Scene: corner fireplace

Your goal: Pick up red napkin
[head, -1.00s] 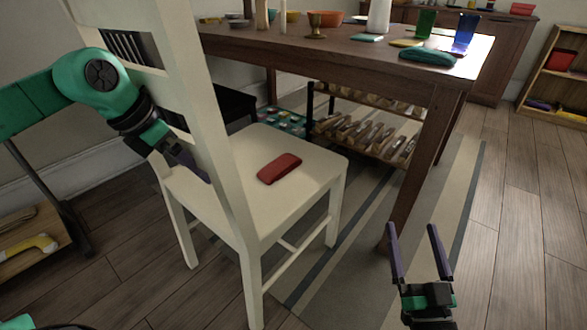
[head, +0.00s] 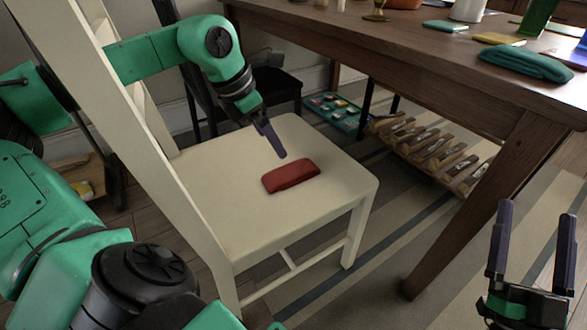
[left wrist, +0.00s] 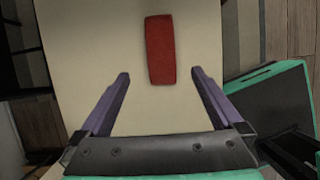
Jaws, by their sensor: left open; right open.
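The red napkin (head: 290,176) is a folded, flat bundle lying on the seat of the white chair (head: 225,215). My left gripper (head: 277,142) is above the seat, just behind and left of the napkin in the head view. In the left wrist view the napkin (left wrist: 160,50) lies ahead of the open left fingers (left wrist: 160,78), roughly centred between them, with its near end about level with the fingertips. Nothing is held. My right gripper (head: 536,215) is open and empty at the lower right, away from the chair.
The chair's backrest (head: 120,130) rises on the left, beside my left arm. A wooden table (head: 430,60) stands at the right with a teal folded cloth (head: 525,64) and other items on it. A low rack (head: 430,150) of bottles is beneath it. A striped rug covers the floor.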

